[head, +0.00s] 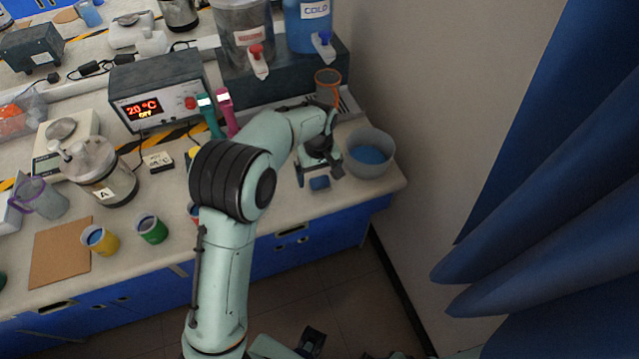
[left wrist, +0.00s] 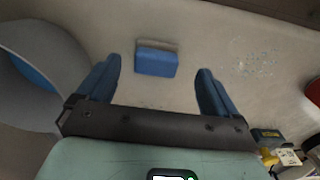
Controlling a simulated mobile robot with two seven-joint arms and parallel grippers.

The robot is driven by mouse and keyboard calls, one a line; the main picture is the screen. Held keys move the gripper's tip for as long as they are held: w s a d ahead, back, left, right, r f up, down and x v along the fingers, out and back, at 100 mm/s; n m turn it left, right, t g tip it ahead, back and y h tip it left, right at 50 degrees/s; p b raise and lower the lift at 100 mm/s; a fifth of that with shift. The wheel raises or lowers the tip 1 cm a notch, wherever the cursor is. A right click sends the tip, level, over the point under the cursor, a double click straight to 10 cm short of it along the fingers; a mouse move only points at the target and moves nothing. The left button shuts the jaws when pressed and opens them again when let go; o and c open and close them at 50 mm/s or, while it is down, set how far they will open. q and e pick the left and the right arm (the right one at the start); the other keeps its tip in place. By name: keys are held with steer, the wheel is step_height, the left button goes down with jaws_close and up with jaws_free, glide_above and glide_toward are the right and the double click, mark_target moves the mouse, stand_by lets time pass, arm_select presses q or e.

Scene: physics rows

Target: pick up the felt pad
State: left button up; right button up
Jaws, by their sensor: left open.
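The felt pad is a small blue block with a greyish face (left wrist: 156,60). It lies on the pale bench top, and in the head view it shows as a small blue patch (head: 319,183) near the front edge. My left gripper (head: 319,174) is open over the bench at the pad. In the left wrist view its two blue fingers (left wrist: 158,88) are wide apart, with the pad beyond them, between their lines and nearer the left one. Nothing is between the fingertips. A dark part of my body at the bottom of the head view may be my right gripper; its jaws are unclear.
A grey bowl with blue contents (head: 369,154) stands just right of my left gripper, and also shows in the left wrist view (left wrist: 40,75). An orange-rimmed cup (head: 327,86) stands behind. A wall bounds the right. Green (head: 152,229) and yellow (head: 99,240) cups stand left.

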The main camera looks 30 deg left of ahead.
mark_target(320, 180)
arm_select(q)
steer(key=f, duration=0.4)
steer(key=shift+w+f, duration=0.1)
steer(key=shift+w, duration=0.2)
steer(key=c, duration=1.1)
step_height(320, 180, up, 20)
steer(key=shift+r+p, duration=0.1)
steer(key=shift+p, duration=1.15)
arm_select(e)
steer(key=w+r, duration=0.1)
steer(key=r, duration=0.2)
steer(key=shift+w, duration=0.35)
arm_select(q)
steer(key=shift+o, duration=0.8)
steer(key=shift+c, duration=0.4)
